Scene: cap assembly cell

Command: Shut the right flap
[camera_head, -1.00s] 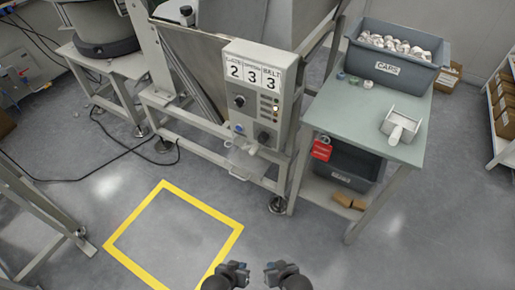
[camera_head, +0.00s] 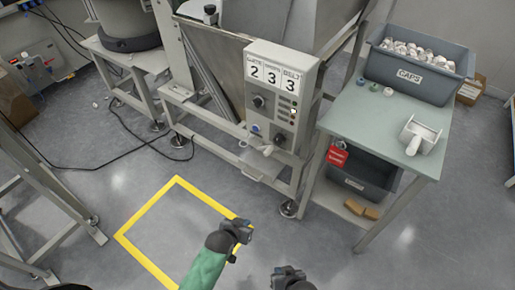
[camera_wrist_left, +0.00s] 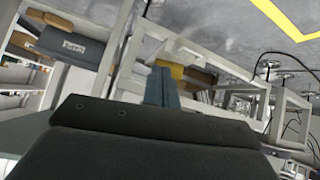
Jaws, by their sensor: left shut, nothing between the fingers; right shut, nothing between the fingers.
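No flap that I can pick out for certain as the right flap shows in these views. My left gripper (camera_head: 241,228) is shut and empty, over the floor in front of the machine with the control box (camera_head: 280,95). Its dark fingers also show in the left wrist view (camera_wrist_left: 161,86), close together with nothing between them. My right gripper (camera_head: 288,274) is shut and empty at the bottom edge of the head view, lower than the left. Both grippers stand apart from the machine.
A side table (camera_head: 375,125) at the right carries a grey bin of caps (camera_head: 418,72) and a scoop (camera_head: 416,137). A dark crate (camera_head: 360,172) and brown boxes (camera_head: 362,209) sit on its lower shelf. The yellow-framed floor area (camera_head: 150,207) is clear.

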